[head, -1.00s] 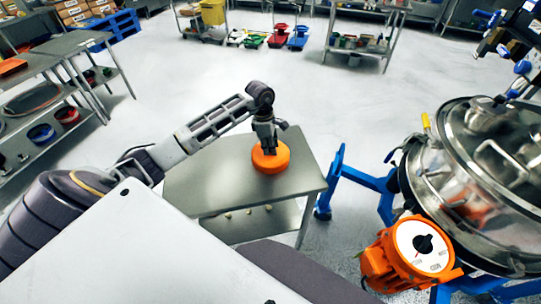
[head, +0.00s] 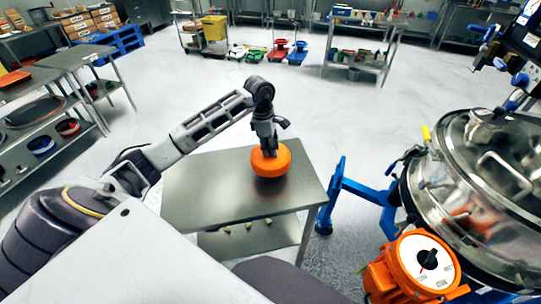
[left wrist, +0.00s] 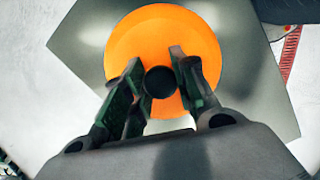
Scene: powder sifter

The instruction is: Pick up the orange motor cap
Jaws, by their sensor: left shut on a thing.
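The orange motor cap (head: 271,163) is a round orange disc over the small steel table (head: 205,190), with a dark reflection on the tabletop under it. It appears slightly raised off the surface. My left gripper (head: 267,150) comes down on it from above. In the left wrist view, the orange cap (left wrist: 190,40) fills the space ahead of the left gripper (left wrist: 160,80), and the fingers are shut on the dark round knob at its centre. My right gripper is not in view.
The steel sifter (head: 485,180) stands at the right on a blue frame (head: 350,188), with an orange motor (head: 385,277) bearing a white dial (head: 426,258). Shelved steel benches (head: 62,45) stand at the left. The floor behind the small table is clear.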

